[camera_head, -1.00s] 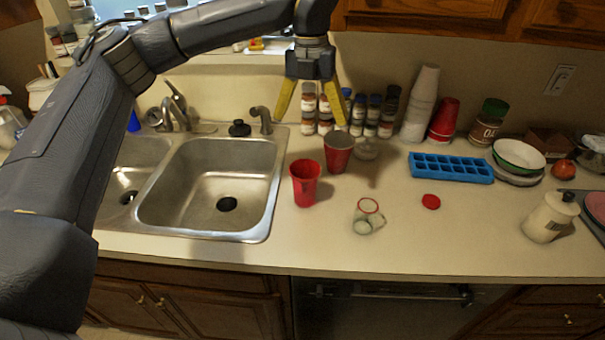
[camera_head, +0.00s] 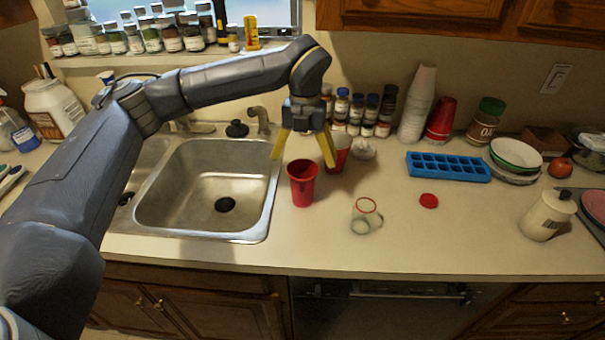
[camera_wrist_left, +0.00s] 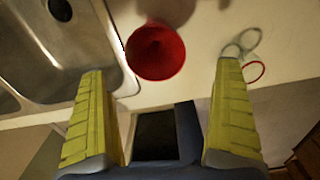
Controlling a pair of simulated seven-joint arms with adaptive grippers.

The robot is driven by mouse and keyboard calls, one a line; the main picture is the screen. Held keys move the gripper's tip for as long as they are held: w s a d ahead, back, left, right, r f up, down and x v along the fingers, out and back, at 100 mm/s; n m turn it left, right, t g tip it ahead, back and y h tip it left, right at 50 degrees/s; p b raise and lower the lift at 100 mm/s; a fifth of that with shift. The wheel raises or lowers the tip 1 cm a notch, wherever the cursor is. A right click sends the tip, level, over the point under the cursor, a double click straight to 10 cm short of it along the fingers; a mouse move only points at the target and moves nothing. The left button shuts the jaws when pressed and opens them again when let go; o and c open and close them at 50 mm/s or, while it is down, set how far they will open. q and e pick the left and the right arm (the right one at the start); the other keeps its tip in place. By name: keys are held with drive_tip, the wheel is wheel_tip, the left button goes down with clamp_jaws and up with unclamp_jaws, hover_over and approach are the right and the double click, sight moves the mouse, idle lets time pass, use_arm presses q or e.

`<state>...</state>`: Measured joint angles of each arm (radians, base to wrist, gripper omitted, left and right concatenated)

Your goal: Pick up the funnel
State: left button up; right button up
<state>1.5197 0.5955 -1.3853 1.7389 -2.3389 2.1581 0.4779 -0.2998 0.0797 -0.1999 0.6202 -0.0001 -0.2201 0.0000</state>
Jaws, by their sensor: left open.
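I cannot clearly make out a funnel. A small whitish piece (camera_head: 362,149) behind the cups is too small to identify. A red cup (camera_head: 303,186) stands upright on the counter just right of the sink, and its round mouth shows in the left wrist view (camera_wrist_left: 155,52). A second red cup (camera_head: 340,158) stands behind it, partly hidden by a finger. My left gripper (camera_head: 304,160), with yellow fingers, is open and empty above the front cup. In the left wrist view the fingers (camera_wrist_left: 160,72) are spread either side of the cup. My right gripper is not in view.
A clear jar with a red rim (camera_head: 366,217) and a red lid (camera_head: 429,201) lie to the right. A blue ice tray (camera_head: 448,167), stacked cups (camera_head: 417,105), and spice bottles stand behind. The sink (camera_head: 205,185) is left. The counter's front right is fairly clear.

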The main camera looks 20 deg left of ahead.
sight(302, 170)
use_arm(q)
drive_tip(key=shift+w+a+f, duration=0.1)
drive_tip(key=shift+a+f, duration=0.05)
drive_tip(key=shift+f, duration=1.2)
drive_tip(key=shift+w+a+f, duration=0.1)
drive_tip(key=shift+a+f, duration=0.05)
drive_tip(key=shift+f, duration=1.2)
drive_tip(key=c, duration=0.9)
drive_tip(key=shift+c, duration=0.2)
